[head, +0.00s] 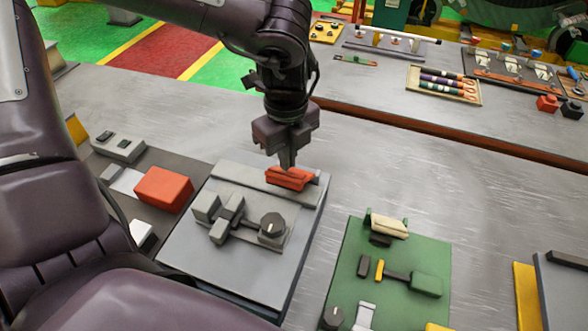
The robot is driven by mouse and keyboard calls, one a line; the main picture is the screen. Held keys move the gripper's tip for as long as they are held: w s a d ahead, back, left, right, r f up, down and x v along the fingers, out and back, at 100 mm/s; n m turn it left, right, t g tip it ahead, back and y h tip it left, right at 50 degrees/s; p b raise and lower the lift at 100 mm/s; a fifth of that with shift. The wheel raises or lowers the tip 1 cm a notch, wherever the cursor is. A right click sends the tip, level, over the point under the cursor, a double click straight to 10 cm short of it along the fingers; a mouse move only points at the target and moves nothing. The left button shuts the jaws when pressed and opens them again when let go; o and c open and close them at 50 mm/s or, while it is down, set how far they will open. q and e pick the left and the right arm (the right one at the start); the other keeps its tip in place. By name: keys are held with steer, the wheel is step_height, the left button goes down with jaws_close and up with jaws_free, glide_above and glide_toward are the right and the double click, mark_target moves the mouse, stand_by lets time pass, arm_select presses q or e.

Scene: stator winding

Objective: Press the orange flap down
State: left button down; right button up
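The orange flap (292,180) is at the back edge of a light grey plate (190,262) that holds grey blocks and a dark round knob. My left gripper (287,165) points straight down at the flap from above. Its fingertips look close together, and they meet or nearly meet the flap's upper edge; I cannot tell whether they touch it. The fingers partly cover the flap's back side. My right gripper does not show.
An orange-red block (163,189) sits left of the plate. A green board (375,282) with several small parts lies to the right. A tray of coloured rods (443,84) is at the back right. The table between the plate and green board is bare.

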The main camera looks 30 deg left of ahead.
mark_target(284, 174)
arm_select(q)
steer(key=shift+s+f+b, duration=0.3)
steer(key=shift+f+b, duration=0.35)
steer(key=shift+f, duration=0.05)
steer(key=shift+w+f+b, duration=0.1)
steer(key=shift+f+b, duration=0.3)
steer(key=shift+f, duration=0.15)
steer(key=shift+r, duration=0.1)
steer(key=shift+s+d, duration=0.1)
steer(key=shift+s, duration=0.1)
steer(key=shift+f+b, duration=0.3)
steer(key=shift+f, duration=0.05)
steer(key=shift+s+f+b, duration=0.35)
steer(key=shift+f+b, duration=0.4)
steer(key=shift+b, duration=0.05)
steer(key=shift+f, duration=0.1)
